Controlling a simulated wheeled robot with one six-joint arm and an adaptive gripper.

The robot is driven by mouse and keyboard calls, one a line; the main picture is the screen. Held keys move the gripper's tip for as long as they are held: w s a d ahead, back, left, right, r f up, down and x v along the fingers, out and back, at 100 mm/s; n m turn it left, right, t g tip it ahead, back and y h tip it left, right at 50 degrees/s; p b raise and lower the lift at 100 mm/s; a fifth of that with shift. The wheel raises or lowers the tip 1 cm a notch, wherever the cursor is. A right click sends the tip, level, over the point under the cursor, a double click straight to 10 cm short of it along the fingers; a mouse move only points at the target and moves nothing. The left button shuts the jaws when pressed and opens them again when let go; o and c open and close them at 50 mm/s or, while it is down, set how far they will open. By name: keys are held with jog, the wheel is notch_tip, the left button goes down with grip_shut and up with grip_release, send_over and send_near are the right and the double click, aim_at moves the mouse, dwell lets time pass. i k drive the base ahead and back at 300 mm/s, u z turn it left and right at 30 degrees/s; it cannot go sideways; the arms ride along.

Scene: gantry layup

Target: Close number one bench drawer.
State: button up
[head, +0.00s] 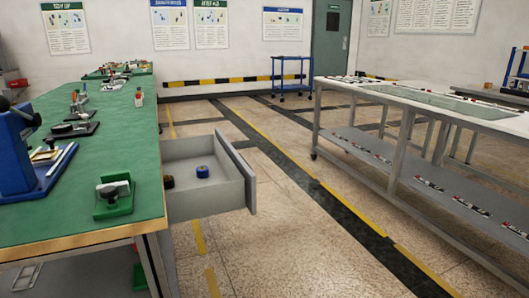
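A grey drawer (212,202) stands pulled out from the right side of the green-topped bench (120,205) in the head view. Its front panel (237,172) faces right, over the floor. A blue roll-like item (202,171) and a small dark item (168,182) lie inside it. No number label is readable on the drawer or bench. My gripper is not in view, so its place relative to the drawer cannot be told.
A blue press-like tool (20,150) and a green fixture (114,196) stand on the bench. A long grey table (400,165) with a lower shelf stands at right. A blue cart (291,75) is at the back. The floor (290,235) between bench and table is clear.

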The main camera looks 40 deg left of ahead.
aim_at(230, 185)
jog(key=u, duration=0.25)
jog(key=i, duration=1.4)
jog(key=u, duration=1.45)
jog(key=i, duration=0.85)
jog(key=u, duration=1.4)
jog(key=i, duration=0.25)
